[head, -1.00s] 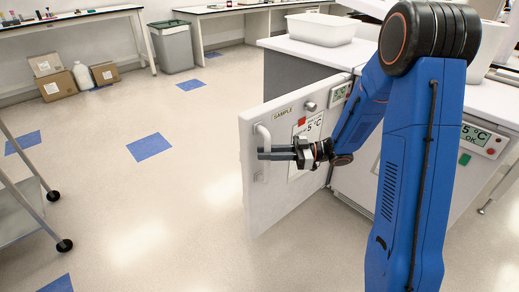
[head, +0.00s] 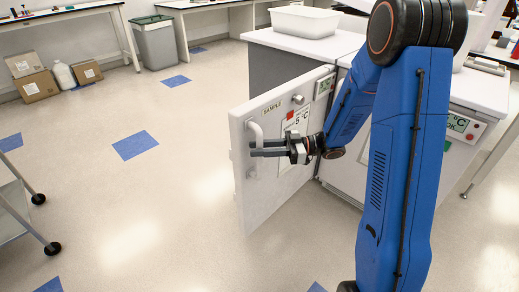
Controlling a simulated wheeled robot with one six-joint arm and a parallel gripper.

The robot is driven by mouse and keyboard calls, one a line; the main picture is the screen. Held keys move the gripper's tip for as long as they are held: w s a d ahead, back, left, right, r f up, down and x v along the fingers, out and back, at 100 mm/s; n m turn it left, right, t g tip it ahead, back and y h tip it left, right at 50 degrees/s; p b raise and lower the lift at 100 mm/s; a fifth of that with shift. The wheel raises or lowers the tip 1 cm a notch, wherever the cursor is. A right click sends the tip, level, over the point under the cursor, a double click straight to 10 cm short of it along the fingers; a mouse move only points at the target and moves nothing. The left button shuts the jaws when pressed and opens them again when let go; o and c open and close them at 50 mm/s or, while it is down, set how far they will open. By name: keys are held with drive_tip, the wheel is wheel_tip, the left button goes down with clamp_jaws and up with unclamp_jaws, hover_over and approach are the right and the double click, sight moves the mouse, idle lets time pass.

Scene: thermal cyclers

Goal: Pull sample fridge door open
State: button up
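The sample fridge door (head: 276,160) is a white panel labelled SAMPLE, and it stands swung well open, away from the fridge body (head: 345,165). A pale vertical handle (head: 255,132) is near the door's free left edge. My gripper (head: 252,149) is at the handle, and its two dark fingers reach across it from the right. A gap shows between the fingers, so the gripper looks open. The fingers hide the handle's middle, and I cannot tell whether they touch it. The blue arm hides part of the fridge front.
A white bin (head: 305,20) sits on the fridge top. A second unit with a display (head: 460,124) stands to the right. A cart (head: 22,205) is at the left edge. Cardboard boxes (head: 36,86) and a grey trash bin (head: 155,44) are at the back. The floor left of the door is clear.

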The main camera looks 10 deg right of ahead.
drive_tip(key=s+d, duration=0.1)
drive_tip(key=d, duration=1.6)
drive_tip(key=shift+d, duration=0.2)
drive_tip(key=shift+s, duration=0.1)
